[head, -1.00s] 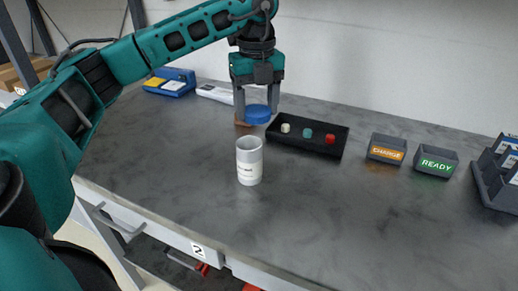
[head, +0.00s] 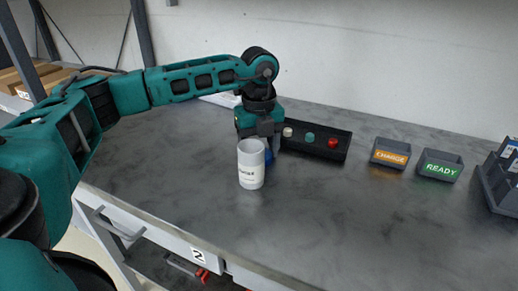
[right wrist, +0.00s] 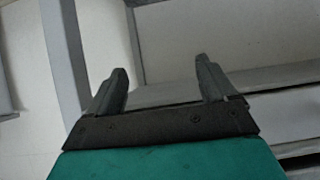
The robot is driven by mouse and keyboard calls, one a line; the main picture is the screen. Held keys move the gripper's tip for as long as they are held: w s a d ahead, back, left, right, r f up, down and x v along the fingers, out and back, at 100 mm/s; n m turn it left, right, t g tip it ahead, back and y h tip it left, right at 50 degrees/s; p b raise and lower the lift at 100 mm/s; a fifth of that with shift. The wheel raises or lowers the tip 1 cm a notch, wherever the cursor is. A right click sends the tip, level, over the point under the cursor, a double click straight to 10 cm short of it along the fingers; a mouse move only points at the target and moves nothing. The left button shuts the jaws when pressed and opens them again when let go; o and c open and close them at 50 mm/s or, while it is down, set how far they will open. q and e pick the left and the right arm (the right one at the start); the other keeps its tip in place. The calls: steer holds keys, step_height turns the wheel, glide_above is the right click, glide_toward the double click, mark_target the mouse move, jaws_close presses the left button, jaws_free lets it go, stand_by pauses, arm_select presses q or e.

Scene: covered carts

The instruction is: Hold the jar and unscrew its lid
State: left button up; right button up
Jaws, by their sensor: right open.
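The white jar (head: 251,172) stands upright on the grey bench in the head view, its label facing me and its mouth uncovered. The blue lid (head: 269,157) shows just behind the jar's right side, partly hidden by it. My left gripper (head: 262,146) points down behind the jar with the lid at its fingers. It appears shut on the lid, though the jar hides one finger. My right gripper (right wrist: 161,66) shows only in the right wrist view, open with nothing between its fingers.
A black tray (head: 323,151) with white, teal and red pieces lies behind and right of the jar.

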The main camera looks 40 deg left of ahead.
arm_select(q)
steer(key=shift+f, duration=0.1)
steer(key=o, duration=1.2)
step_height(320, 180, up, 12)
steer(key=shift+r+p, duration=0.2)
steer(key=shift+p, duration=0.55)
